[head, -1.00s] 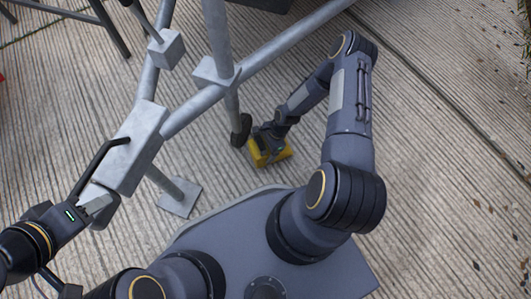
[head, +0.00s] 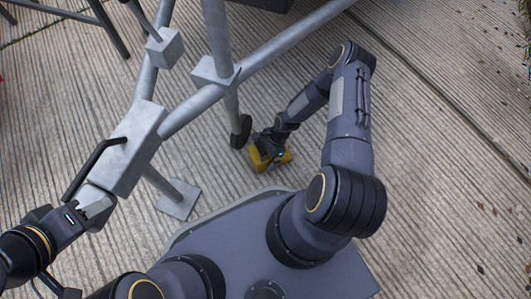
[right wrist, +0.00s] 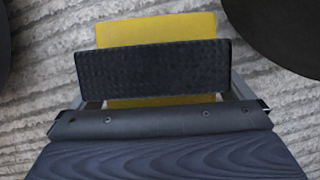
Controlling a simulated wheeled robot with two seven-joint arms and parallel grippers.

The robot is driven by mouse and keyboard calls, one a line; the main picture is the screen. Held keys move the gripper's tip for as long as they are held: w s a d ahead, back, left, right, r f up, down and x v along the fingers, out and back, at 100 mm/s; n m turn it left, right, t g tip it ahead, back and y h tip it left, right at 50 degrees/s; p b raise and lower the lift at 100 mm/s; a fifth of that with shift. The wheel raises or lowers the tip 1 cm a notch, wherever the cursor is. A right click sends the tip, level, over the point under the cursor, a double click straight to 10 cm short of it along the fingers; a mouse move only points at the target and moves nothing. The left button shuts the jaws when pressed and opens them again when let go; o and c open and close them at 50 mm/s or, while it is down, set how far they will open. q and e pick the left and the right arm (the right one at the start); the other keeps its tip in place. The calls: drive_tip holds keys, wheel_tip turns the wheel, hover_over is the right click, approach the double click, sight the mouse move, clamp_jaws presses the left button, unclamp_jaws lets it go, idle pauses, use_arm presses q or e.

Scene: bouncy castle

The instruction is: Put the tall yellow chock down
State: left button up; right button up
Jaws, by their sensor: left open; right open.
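The tall yellow chock (head: 258,163) is low on the concrete, just right of the foot of a grey post. My right gripper (head: 266,148) is open and around or against its top. In the right wrist view the chock (right wrist: 155,28) shows above and below a dark textured finger pad (right wrist: 153,67); the other finger is hidden. Whether the chock's underside touches the ground cannot be made out. My left gripper (head: 95,207) is open at the lower end of a grey block with a black handle (head: 97,160).
Grey metal tubes (head: 270,55) of a frame cross above the chock's left side. A dark wheel-like piece (head: 241,132) stands close to its left. A square foot plate (head: 178,199) rests on the ground.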

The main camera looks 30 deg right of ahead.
drive_tip(key=w+d+r+n+p, duration=0.1)
drive_tip(key=d+r+p, duration=0.15)
drive_tip(key=r, duration=0.55)
drive_tip(key=w+d+r+n+h+p, duration=0.1)
drive_tip(key=d+r+n, duration=0.15)
drive_tip(key=r, duration=0.65)
drive_tip(key=w+d+r+p, duration=0.1)
drive_tip(key=d+r+p, duration=0.15)
drive_tip(key=r, duration=0.55)
wheel_tip(320, 180, up, 16)
drive_tip(key=s+r+n+t+h, duration=0.1)
drive_tip(key=s+n+t, duration=0.15)
drive_tip(key=n, duration=0.25)
drive_tip(key=s+a+r+n+t, duration=0.1)
drive_tip(key=s+a+r+n, duration=0.3)
drive_tip(key=s+r, duration=0.3)
drive_tip(key=s+a+r+n+t+y, duration=0.1)
drive_tip(key=s+a+r+n, duration=0.4)
drive_tip(key=s, duration=0.5)
wheel_tip(320, 180, up, 2)
drive_tip(key=shift+s+a+r+t, duration=0.1)
drive_tip(key=shift+s+a+t, duration=0.15)
drive_tip(key=shift+t, duration=0.1)
